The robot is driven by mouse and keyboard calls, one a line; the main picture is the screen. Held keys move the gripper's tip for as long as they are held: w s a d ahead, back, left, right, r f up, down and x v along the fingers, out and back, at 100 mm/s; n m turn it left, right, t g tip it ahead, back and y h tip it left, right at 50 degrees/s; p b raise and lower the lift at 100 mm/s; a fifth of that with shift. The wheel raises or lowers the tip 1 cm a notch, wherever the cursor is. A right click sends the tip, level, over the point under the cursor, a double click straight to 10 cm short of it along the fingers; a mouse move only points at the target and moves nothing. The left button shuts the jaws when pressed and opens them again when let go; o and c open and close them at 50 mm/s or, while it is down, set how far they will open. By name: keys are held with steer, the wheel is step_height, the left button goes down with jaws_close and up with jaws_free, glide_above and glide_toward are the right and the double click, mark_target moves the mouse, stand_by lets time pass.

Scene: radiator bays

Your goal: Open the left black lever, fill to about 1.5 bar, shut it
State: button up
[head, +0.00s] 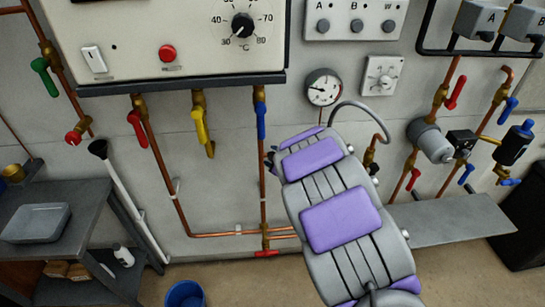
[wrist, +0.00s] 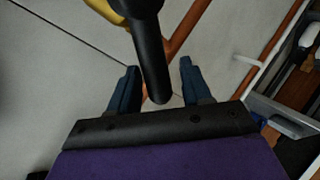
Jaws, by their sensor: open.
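A black lever (wrist: 149,50) hangs in the wrist view, reaching down between the two dark blue fingers of my gripper (wrist: 159,68). The fingers are open, with a gap to the lever on each side; I cannot tell its depth exactly. In the head view my gripper (head: 271,160) is beside the copper pipe under the blue lever, mostly hidden by my arm. I cannot make out the left black lever there. A round pressure gauge (head: 323,88) is on the wall above my arm; its reading is too small to tell.
A grey braided hose (head: 365,109) curves behind my arm to a brass valve (head: 370,155). Red (head: 137,128), yellow (head: 201,125) and blue (head: 261,120) levers hang under the boiler (head: 180,30). A bench (head: 75,195) stands left, a blue bucket (head: 185,294) below.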

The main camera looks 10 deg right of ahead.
steer(key=p+v, duration=0.1)
steer(key=v, duration=1.6)
stand_by(6.3)
